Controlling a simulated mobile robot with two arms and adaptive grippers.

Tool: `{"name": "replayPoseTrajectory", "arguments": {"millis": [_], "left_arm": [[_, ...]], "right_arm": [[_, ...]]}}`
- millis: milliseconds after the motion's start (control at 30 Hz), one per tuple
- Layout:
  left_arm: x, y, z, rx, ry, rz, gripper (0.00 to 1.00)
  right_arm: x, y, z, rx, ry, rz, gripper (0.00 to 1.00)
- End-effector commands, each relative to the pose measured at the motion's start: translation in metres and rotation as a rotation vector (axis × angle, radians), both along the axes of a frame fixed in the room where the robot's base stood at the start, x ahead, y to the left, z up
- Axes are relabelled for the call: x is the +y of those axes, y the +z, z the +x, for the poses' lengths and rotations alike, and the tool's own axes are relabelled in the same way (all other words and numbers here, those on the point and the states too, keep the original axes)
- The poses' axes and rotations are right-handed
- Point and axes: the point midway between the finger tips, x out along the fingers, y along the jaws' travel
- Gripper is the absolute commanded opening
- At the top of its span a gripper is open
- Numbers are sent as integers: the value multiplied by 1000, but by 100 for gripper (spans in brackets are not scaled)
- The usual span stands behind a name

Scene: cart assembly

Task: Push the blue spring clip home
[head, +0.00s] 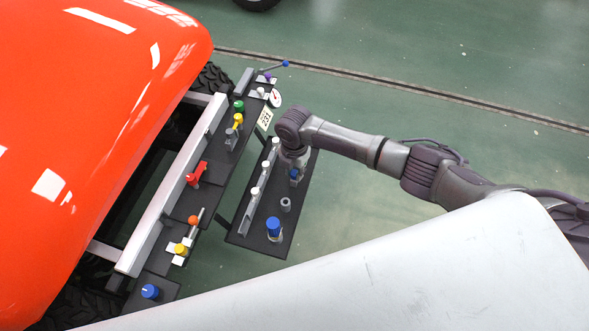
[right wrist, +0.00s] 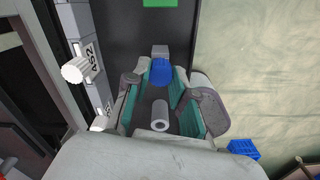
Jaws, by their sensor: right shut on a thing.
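The blue spring clip (head: 294,174) is on the dark tray panel (head: 237,237) in the head view, under my right gripper (head: 292,164). In the right wrist view the blue clip (right wrist: 162,72) sits between the teal-padded fingertips of my right gripper (right wrist: 160,82), in front of a small grey block (right wrist: 160,50). The gripper is shut on the clip. Its contact with the block behind is too small to judge. My left gripper is in neither view.
The panel also carries a grey hollow post (head: 286,204), a blue knob (head: 273,228) and white knobs (head: 254,191). A parallel rack with red, yellow and green parts runs beside the orange body (head: 90,130). The green floor to the right is clear.

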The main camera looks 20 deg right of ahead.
Motion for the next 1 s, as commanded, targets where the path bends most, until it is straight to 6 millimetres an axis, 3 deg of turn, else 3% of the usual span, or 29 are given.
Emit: {"name": "replayPoseTrajectory", "arguments": {"millis": [400,433,567,867,1000], "left_arm": [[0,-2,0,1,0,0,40],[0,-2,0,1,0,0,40],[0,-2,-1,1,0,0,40],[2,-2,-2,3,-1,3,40],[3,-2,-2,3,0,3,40]], "right_arm": [[0,-3,0,0,0,0,0],[0,-3,0,0,0,0,29],[0,-3,0,0,0,0,51],[0,-2,0,0,0,0,54],[0,7,1,-2,0,1,54]]}}
